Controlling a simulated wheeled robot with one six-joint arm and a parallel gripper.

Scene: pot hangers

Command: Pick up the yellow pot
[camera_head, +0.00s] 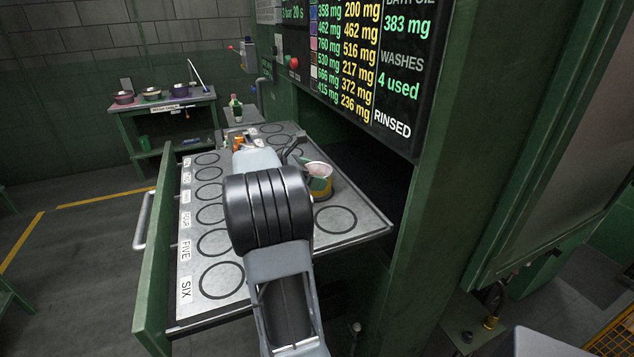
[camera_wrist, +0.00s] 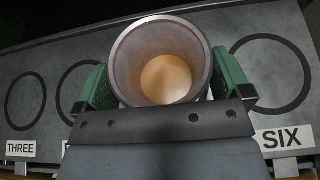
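The yellow pot (camera_head: 319,185) is an open round pot with a pinkish inside and a yellow band, partly hidden behind my arm in the head view. In the wrist view I look into the pot (camera_wrist: 165,60), whose bottom glows orange. The two green fingers of my gripper (camera_wrist: 166,85) lie against its left and right sides, with no clear gap. The pot is over or on the grey tray (camera_head: 362,212), left of the circle by the SIX label (camera_wrist: 283,138). I cannot tell whether its base touches the tray.
The pulled-out tray has several ringed places, with labels along its left side. A green bottle (camera_head: 236,108) stands behind the tray. A far table (camera_head: 163,106) holds several small pots. The cabinet's green post (camera_head: 455,130) and the display (camera_head: 375,60) rise close on the right.

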